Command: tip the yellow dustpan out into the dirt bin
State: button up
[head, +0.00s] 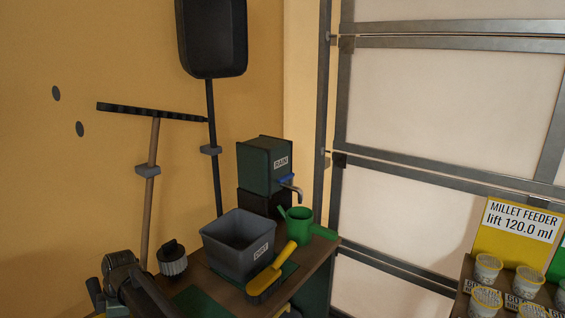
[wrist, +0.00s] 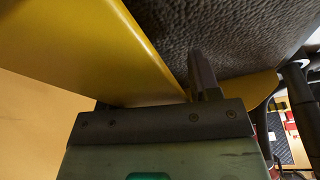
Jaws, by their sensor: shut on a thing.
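The grey dirt bin (head: 222,262), with a DIRT label on its front, stands upright and open-topped on the bench. In the wrist view, a large yellow surface, which looks like the yellow dustpan (wrist: 85,50), fills the upper left, very close to the camera. My gripper (wrist: 204,80) is shut on it; only one dark finger shows clearly, and the grip itself is mostly hidden. A dark rough surface lies beyond it; I cannot tell what it is. In the head view my gripper and the held dustpan are not clearly visible; dark links of my arm show at the lower left.
A yellow-handled brush (head: 275,268) lies against the bin's front right. A green watering can (head: 300,224) and the RAIN tank (head: 265,167) with its tap stand behind. Millet cups (head: 487,268) stand far right.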

jog(key=shift+s+a+r+p, duration=0.1)
jog(key=shift+s+r+p, duration=0.1)
jog(key=shift+r+p, duration=0.45)
grip_shut()
jog(key=shift+w+r+p, duration=0.15)
jog(key=shift+r+p, duration=1.05)
jog(key=shift+r, duration=0.25)
jog(key=shift+f, duration=0.1)
